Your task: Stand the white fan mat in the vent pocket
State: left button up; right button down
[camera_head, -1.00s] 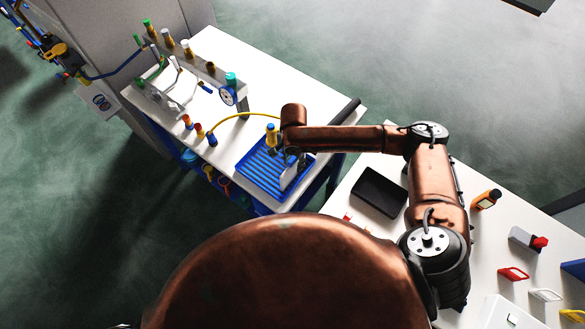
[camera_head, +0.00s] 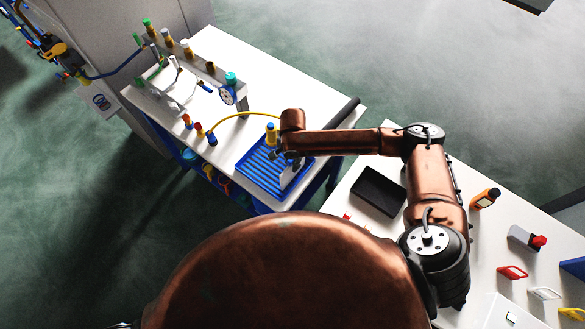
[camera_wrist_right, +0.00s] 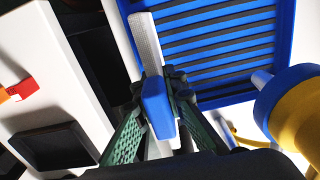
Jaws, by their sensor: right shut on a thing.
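My right gripper (camera_head: 289,157) is over the blue slatted tray (camera_head: 252,181) on the far bench. In the right wrist view, my right gripper (camera_wrist_right: 165,88) is shut on a pale flat-sided piece with a blue block (camera_wrist_right: 158,108) at its near end. The pale part (camera_wrist_right: 146,42) points down toward the tray; I cannot tell if it touches. A flat white frame-like piece (camera_head: 545,294) lies on the right table and may be the white fan mat. I cannot make out the vent pocket. My left gripper is out of view.
A manifold with a gauge (camera_head: 228,95) and a yellow hose are behind. The right table holds a black tray (camera_head: 379,190), red and yellow pieces and bottles.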

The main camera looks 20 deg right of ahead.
dwell(0.4)
jog(key=s+a+r+b, duration=0.2)
jog(key=s+a+r, duration=0.8)
jog(key=r, duration=0.3)
jog(key=w+d+f+n+b, duration=0.1)
jog(key=w+d+n+b, duration=0.2)
jog(key=d+n+b, duration=0.2)
jog(key=w+d+f+n+b, duration=0.1)
jog(key=w+d+n+b, duration=0.3)
jog(key=d, duration=0.8)
jog(key=shift+n+b, duration=0.7)
jog(key=shift+b, duration=0.15)
